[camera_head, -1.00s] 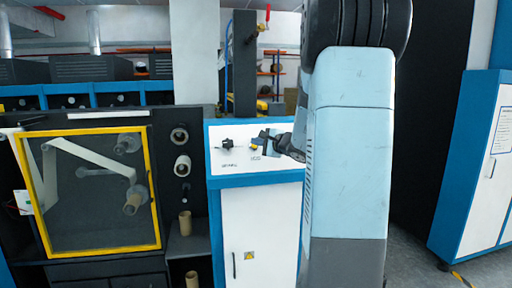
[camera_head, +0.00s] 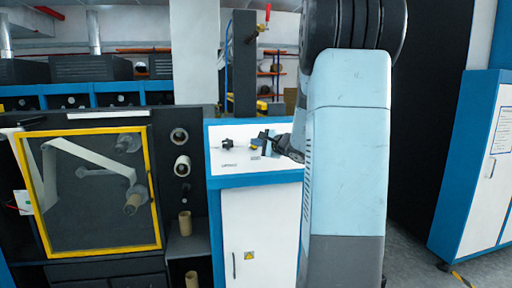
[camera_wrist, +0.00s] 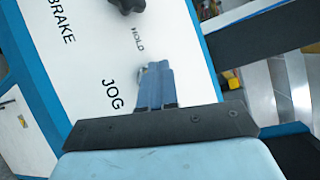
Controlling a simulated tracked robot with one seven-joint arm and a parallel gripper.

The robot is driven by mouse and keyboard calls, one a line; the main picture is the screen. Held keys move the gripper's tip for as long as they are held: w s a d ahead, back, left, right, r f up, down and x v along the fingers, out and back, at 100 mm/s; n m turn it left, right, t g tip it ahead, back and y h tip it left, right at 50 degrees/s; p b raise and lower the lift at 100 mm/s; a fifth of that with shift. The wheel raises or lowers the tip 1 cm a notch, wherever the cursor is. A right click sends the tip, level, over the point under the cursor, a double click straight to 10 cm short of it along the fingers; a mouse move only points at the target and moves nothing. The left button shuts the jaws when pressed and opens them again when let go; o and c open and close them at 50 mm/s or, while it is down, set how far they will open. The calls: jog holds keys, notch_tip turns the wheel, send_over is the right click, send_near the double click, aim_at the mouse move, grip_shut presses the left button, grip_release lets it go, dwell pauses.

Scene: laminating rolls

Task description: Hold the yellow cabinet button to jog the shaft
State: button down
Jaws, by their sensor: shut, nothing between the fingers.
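The yellow button (camera_head: 255,145) shows as a small spot on the white sloped panel (camera_head: 240,163) of the blue-edged cabinet in the head view. My gripper (camera_head: 265,143) is at the button, its fingertips close over it; I cannot tell whether they press it. In the wrist view the shut, empty fingers (camera_wrist: 153,72) point at the panel between the HOLD and JOG labels. A metallic rim shows at their tips, and the button's yellow face is hidden. The shaft cannot be picked out for certain.
A black knob (camera_head: 227,145) is left of the button, also at the top of the wrist view (camera_wrist: 127,5). A yellow-framed window (camera_head: 157,200) with rollers and a pale web stands left of the cabinet. A blue-white cabinet (camera_head: 478,165) stands at the far right.

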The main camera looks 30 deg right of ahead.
jog(key=shift+w+d+f, duration=0.1)
jog(key=shift+w+f, duration=0.1)
jog(key=shift+f, duration=0.1)
dwell(3.5)
jog(key=shift+r, duration=0.1)
jog(key=shift+s+r, duration=0.5)
jog(key=shift+a, duration=0.2)
jog(key=shift+s+a+r, duration=0.25)
jog(key=shift+s+r, duration=0.6)
jog(key=shift+r, duration=0.05)
jog(key=shift+s+a+r, duration=0.2)
jog(key=shift+s+r, duration=0.65)
